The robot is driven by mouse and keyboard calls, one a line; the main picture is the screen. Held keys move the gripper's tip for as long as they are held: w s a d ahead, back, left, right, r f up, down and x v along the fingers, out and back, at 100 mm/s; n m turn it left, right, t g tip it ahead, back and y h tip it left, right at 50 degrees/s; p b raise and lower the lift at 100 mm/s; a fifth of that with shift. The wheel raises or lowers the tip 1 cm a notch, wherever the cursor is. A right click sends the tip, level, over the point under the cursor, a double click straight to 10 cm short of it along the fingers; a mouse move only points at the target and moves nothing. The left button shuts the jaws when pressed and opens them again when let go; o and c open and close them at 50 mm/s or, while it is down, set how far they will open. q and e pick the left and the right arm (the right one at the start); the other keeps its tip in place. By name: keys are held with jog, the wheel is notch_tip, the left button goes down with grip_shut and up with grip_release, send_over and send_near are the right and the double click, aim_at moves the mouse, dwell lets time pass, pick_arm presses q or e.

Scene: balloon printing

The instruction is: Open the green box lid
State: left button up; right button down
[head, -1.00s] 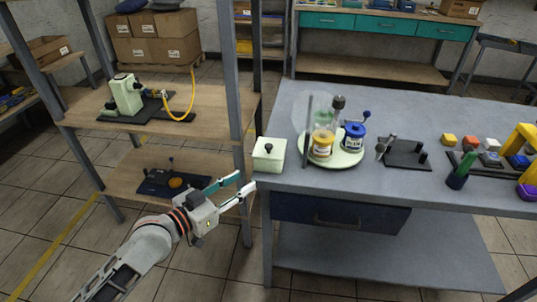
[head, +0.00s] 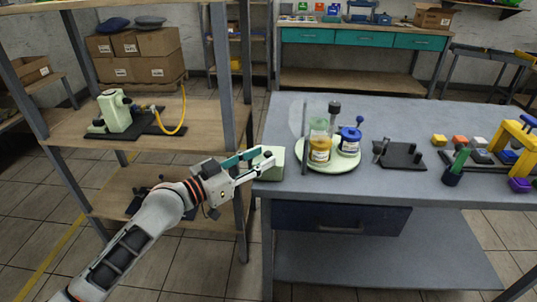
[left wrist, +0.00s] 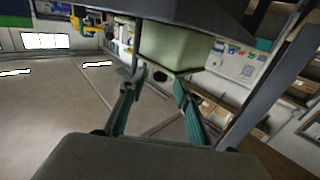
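The pale green box (head: 276,171) stands at the left front corner of the grey table, partly hidden by my left gripper (head: 265,157) in the head view. In the left wrist view the box (left wrist: 175,45) shows upside down, with the dark lid knob (left wrist: 160,76) pointing down. My left gripper (left wrist: 158,82) is open, with its two teal-backed fingers apart on either side of the knob. I cannot tell whether either finger touches it. The lid appears to be on the box. My right gripper is not in view.
Right of the box, a round pale tray (head: 345,163) holds jars with yellow and blue contents. A black stand (head: 402,156) and coloured blocks lie farther right on the table (head: 380,185). A shelf post (head: 222,75) rises close behind my left arm.

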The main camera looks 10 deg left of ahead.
aim_at(265, 156)
pick_arm(q)
jog(key=shift+x, duration=1.6)
